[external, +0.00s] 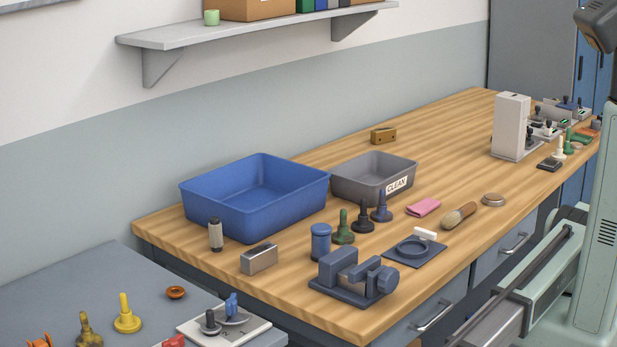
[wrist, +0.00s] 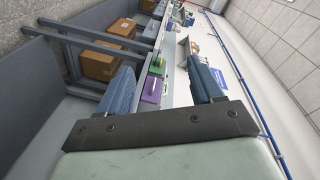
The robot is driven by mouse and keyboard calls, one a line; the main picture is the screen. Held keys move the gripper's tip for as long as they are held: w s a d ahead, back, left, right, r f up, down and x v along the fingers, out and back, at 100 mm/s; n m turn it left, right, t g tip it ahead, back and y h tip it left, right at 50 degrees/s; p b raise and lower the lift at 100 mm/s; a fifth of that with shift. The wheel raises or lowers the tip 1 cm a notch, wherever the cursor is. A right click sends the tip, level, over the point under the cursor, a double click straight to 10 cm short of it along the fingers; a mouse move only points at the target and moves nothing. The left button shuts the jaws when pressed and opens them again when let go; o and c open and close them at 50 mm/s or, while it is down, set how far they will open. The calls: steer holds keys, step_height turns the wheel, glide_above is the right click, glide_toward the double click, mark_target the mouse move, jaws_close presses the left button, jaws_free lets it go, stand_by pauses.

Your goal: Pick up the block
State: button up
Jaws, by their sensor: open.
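Two block-like things lie on the wooden bench in the external view. A silver-grey rectangular block (external: 259,259) lies near the front edge, in front of the blue bin. A small brass-brown block (external: 384,135) with dark marks on its face lies behind the grey bin. I cannot tell which one is meant. My gripper (wrist: 162,82) is open in the wrist view, its two blue-grey fingers wide apart with nothing held between them. The wrist view shows neither block. The fingers are not visible in the external view.
A blue bin (external: 255,208) and a grey bin (external: 345,187) labelled CLEAN stand on the bench. A dark clamp-like fixture (external: 352,279), a blue cylinder (external: 320,242) and several pegs crowd the front. The wrist view faces shelving with cardboard boxes (wrist: 101,63).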

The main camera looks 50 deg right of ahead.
steer(key=w+r+m, duration=0.3)
steer(key=w+r, duration=0.7)
steer(key=r, duration=0.2)
steer(key=w+d+m+h, duration=0.3)
steer(key=w+d, duration=0.3)
steer(key=w, duration=0.6)
steer(key=w+d+m+h, duration=0.25)
steer(key=w+d, duration=0.45)
steer(key=w, duration=0.4)
step_height(320, 180, up, 5)
steer(key=m+g+h, duration=0.2)
steer(key=m+h, duration=1)
steer(key=m, duration=0.1)
glide_above(259, 249)
steer(key=s, duration=0.1)
steer(key=shift+y, duration=0.25)
step_height(259, 249, down, 8)
steer(key=shift+d+r, duration=0.15)
steer(key=shift+r, duration=0.1)
steer(key=shift+w+a+f, duration=0.1)
steer(key=shift+w+f, duration=0.05)
steer(key=shift+f, duration=0.75)
steer(key=shift+w+a+f, duration=0.1)
steer(key=shift+w+f, duration=0.05)
steer(key=shift+f, duration=0.7)
steer(key=shift+w+a+f, duration=0.1)
steer(key=shift+w+f, duration=0.05)
steer(key=shift+f, duration=0.75)
jaws_close()
